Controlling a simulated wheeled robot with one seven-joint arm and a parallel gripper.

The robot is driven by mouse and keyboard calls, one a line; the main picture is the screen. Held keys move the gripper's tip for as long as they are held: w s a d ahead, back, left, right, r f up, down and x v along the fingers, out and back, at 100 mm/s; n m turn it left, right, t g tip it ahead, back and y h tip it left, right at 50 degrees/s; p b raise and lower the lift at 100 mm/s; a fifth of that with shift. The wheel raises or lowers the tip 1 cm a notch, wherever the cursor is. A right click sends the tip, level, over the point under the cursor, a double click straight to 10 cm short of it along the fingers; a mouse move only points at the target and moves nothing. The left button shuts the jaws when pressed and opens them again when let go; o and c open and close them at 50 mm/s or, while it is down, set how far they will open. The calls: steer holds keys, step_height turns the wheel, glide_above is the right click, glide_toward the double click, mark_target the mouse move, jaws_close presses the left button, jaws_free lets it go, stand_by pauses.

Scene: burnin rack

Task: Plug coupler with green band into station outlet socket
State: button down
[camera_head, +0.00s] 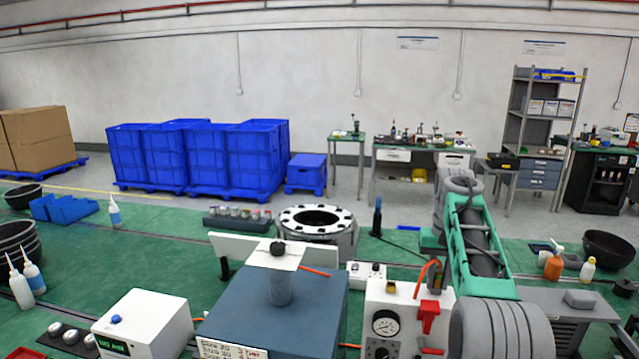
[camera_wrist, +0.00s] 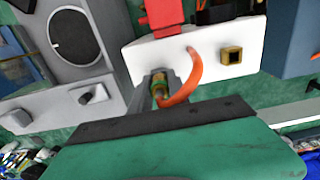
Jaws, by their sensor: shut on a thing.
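In the wrist view, my gripper (camera_wrist: 162,90) is shut on a small brass coupler with a green band (camera_wrist: 160,92). A curved orange hose (camera_wrist: 190,80) runs from the coupler to the white station (camera_wrist: 150,58). A square brass socket (camera_wrist: 230,56) sits on the station's white face, to the right of the coupler and apart from it. The white station also shows in the head view (camera_head: 378,298), with a gauge and a red handle (camera_head: 428,316).
A blue-grey box (camera_head: 275,315) stands left of the station, with a white box with a green display (camera_head: 145,325) further left. A round flange (camera_head: 315,222) lies behind. A black bowl (camera_head: 608,249) and bottles stand at the right.

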mark_target(440, 268)
stand_by(0.4)
steer(key=c, duration=0.6)
jaws_free()
steer(key=shift+r, duration=0.3)
step_height(440, 268, up, 3)
steer(key=shift+f, duration=0.1)
steer(key=s+a+r+b, duration=0.2)
steer(key=s+r+b, duration=0.4)
steer(key=s+r, duration=0.3)
steer(key=s, duration=0.4)
steer(key=shift+s+a+r, duration=0.35)
steer(key=shift+s+a, duration=0.05)
